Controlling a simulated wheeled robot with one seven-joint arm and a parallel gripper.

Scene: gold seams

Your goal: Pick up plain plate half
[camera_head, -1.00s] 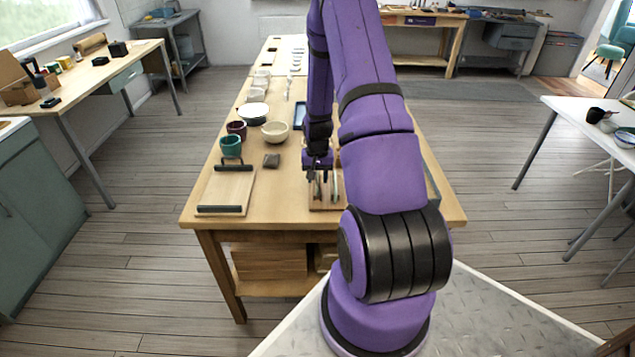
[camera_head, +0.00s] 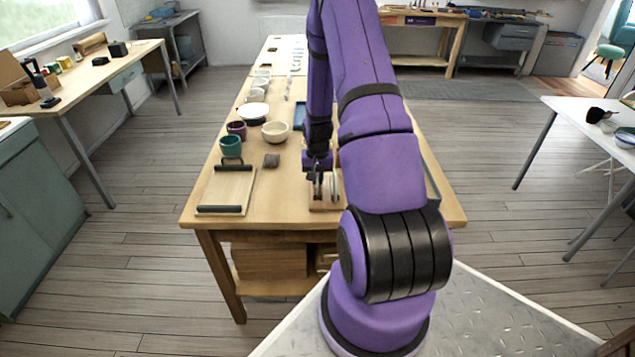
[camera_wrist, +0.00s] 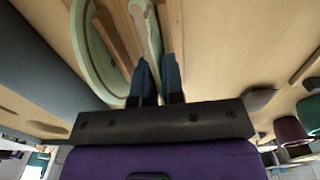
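A pale plate half (camera_wrist: 146,28) stands on edge in a wooden rack (camera_wrist: 116,32), seen nearly edge-on in the wrist view. No pattern shows on it, so I take it for the plain one. My gripper (camera_wrist: 159,62) points down with its two blue fingers close on either side of its edge, and appears shut on it. My gripper (camera_head: 318,192) also shows over the rack (camera_head: 325,206) in the head view. A second pale green piece (camera_wrist: 88,50) with a rounded rim stands beside it in the rack. My arm hides part of the rack in the head view.
A wooden board with dark handles (camera_head: 226,190) lies left of the rack. A small dark block (camera_head: 271,161), green cup (camera_head: 231,146), dark red cup (camera_head: 237,130), cream bowl (camera_head: 275,131) and white plate (camera_head: 253,110) stand farther back. Bare tabletop (camera_head: 283,190) lies between board and rack.

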